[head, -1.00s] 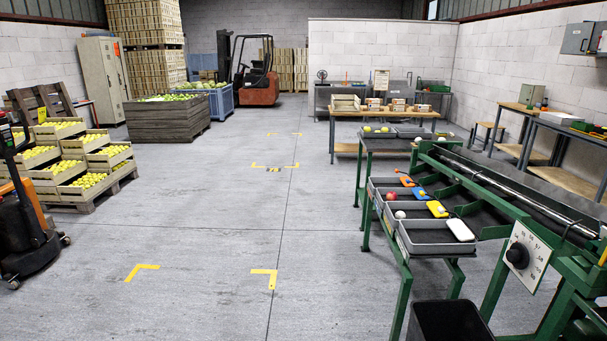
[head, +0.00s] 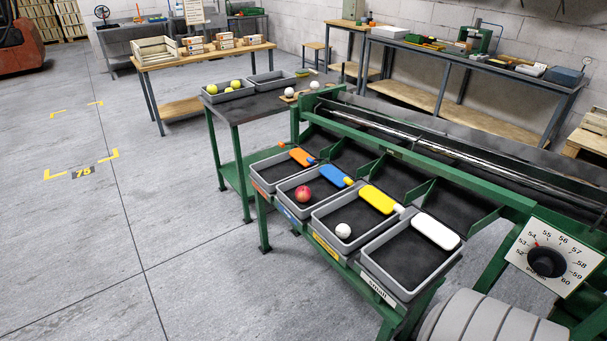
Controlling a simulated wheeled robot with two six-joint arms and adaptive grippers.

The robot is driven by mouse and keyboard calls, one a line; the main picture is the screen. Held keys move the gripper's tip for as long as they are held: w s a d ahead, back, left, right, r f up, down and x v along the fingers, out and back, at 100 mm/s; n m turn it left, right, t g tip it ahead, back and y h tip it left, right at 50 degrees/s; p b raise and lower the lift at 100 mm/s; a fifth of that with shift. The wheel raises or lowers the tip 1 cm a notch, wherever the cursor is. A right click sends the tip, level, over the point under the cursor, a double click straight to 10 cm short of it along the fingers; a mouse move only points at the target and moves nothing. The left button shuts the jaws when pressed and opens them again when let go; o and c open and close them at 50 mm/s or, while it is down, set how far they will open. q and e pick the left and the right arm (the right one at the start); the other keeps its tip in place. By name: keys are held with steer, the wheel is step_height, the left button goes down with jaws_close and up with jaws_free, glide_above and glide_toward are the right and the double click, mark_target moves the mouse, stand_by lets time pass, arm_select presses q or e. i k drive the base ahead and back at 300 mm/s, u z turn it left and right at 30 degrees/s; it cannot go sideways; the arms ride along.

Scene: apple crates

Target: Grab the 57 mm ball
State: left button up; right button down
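Several balls are in view, and none shows a readable size. A white ball (head: 343,231) lies in the grey tray (head: 322,243) with the yellow flap. On the dark sorting table behind, a white ball (head: 289,92) rests on or by a small wooden board, and another white ball (head: 315,83) sits just right of it. A red apple (head: 303,194) lies in the grey tray (head: 284,200) with the blue flap. The trays with the orange flap (head: 303,157) and the white flap (head: 436,231) look empty. Neither of my grippers is in view.
The green sorting machine (head: 420,185) runs behind the trays. A dial (head: 547,262) marked in the fifties to 60 stands at the right. A grey tray (head: 228,97) with yellow-green fruit is on the dark table. Floor to the left is clear.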

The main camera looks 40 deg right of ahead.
mark_target(343, 230)
steer(key=i, duration=1.25)
steer(key=z, duration=3.9)
